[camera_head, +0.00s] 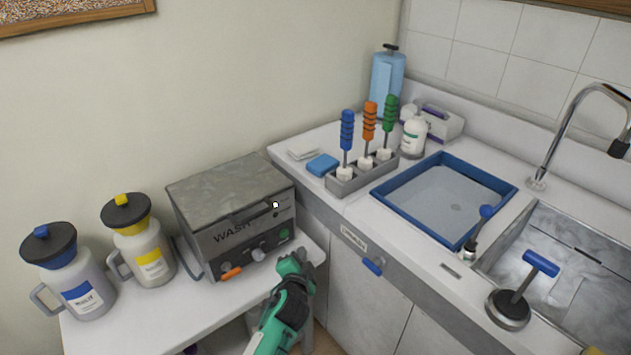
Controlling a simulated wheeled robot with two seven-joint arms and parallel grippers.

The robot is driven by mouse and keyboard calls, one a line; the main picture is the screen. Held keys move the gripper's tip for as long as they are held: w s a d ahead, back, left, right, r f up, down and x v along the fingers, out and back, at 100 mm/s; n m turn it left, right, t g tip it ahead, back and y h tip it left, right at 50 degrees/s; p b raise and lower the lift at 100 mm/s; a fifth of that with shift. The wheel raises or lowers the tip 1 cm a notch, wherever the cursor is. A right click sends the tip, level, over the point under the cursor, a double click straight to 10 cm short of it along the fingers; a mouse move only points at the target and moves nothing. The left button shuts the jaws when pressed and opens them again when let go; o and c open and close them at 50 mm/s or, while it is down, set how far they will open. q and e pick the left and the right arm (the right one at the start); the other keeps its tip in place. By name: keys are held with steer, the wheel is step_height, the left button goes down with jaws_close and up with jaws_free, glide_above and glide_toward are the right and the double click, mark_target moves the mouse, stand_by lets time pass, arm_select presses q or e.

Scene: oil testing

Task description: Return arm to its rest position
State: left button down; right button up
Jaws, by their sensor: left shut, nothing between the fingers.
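My left gripper (296,262) is in the lower middle of the head view, with its arm coming up from the bottom edge. It is shut and holds nothing. It is in front of the grey wash box (232,217), near the box's lower right corner and the right end of the low white table (200,318). I cannot tell whether it touches anything. The box's lid is down, with an orange knob and other controls on its front. My right gripper is not in view.
Two jugs, one blue-labelled (78,285) and one yellow-labelled (146,255), stand left of the box. On the right counter are a rack (345,186) with three coloured-handled tools, a blue-rimmed tray (400,211), a sink (560,275) and a blue-handled plunger (508,310). A drawer's blue handle (372,267) sticks out.

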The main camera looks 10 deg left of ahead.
arm_select(q)
steer(key=shift+s, duration=0.1)
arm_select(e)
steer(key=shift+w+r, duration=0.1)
